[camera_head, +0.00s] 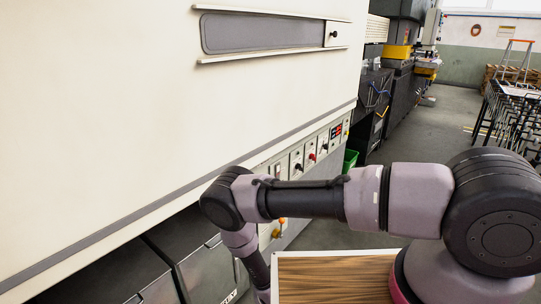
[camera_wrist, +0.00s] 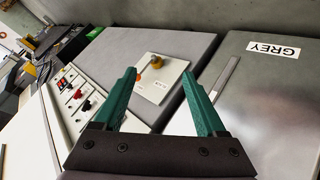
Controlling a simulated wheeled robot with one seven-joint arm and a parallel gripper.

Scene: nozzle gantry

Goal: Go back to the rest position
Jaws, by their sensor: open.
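My gripper (camera_wrist: 158,92) shows in the wrist view with its two green fingers apart and nothing between them. Beyond the fingers is a pale plate (camera_wrist: 160,84) with a small yellow and orange fitting (camera_wrist: 156,62) on it. In the head view my arm reaches left across the picture and bends down beside the large cream machine. The gripper itself is hidden in the head view, below the bend of the arm.
A control panel (camera_head: 310,155) with switches runs along the cream machine (camera_head: 130,100); it also shows in the wrist view (camera_wrist: 75,95). A dark cover labelled GREY (camera_wrist: 265,85) lies right of the fingers. A wood-topped surface (camera_head: 330,278) is below my arm. Open floor (camera_head: 440,120) lies beyond.

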